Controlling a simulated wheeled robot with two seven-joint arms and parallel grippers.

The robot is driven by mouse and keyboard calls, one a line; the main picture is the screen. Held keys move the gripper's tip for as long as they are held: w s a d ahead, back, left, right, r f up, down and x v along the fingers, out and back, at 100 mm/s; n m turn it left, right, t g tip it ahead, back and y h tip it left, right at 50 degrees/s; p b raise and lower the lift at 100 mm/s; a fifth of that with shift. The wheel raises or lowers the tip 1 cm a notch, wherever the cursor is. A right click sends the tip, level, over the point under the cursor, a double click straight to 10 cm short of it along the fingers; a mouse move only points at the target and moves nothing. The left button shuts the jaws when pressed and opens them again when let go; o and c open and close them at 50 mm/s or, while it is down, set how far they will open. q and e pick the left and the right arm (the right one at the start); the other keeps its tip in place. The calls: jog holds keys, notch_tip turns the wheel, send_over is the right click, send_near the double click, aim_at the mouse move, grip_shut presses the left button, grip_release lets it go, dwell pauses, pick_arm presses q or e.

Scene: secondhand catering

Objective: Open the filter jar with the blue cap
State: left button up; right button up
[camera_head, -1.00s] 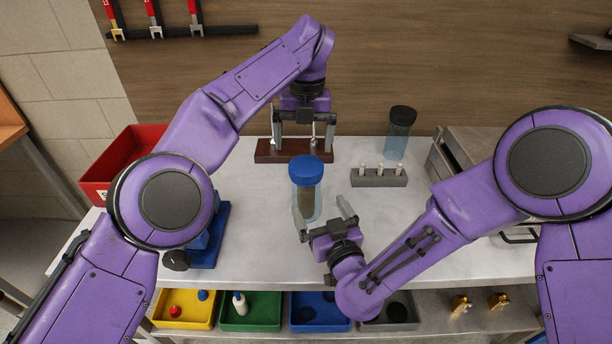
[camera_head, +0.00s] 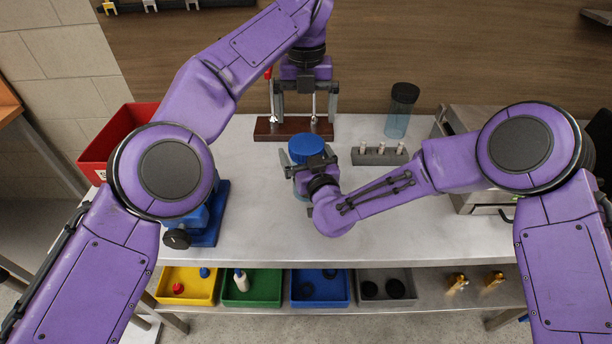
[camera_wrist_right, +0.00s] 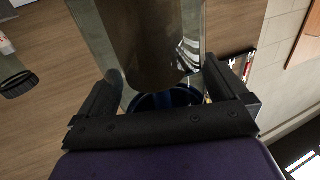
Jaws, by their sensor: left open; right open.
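The filter jar (camera_head: 299,186) is a clear cylinder with a blue cap (camera_head: 307,147), upright on the counter. My right gripper (camera_head: 309,160) is open around the jar from the front, one finger on each side, and hides much of its body. In the right wrist view the clear jar body (camera_wrist_right: 150,45), with a brown core, stands between the open fingers, and a blue round part, probably the cap, shows near the palm. Whether the fingers touch the jar, I cannot tell. My left gripper (camera_head: 306,113) is open, pointing down behind the jar, over the tool rack.
A dark wooden rack (camera_head: 265,131) with upright tools is behind the jar. A grey block (camera_head: 371,158) with pegs and a black-capped jar (camera_head: 398,122) stand to the right. A blue device (camera_head: 212,220) and red bin (camera_head: 100,152) are left. The counter's front middle is clear.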

jog(key=shift+s+r, duration=0.2)
jog(key=shift+s, duration=0.1)
jog(key=shift+c, duration=0.7)
jog(key=shift+s+r, duration=0.15)
jog(key=shift+s, duration=0.05)
jog(key=c, duration=1)
jog(key=o, duration=1.1)
jog(key=shift+w+f, duration=0.2)
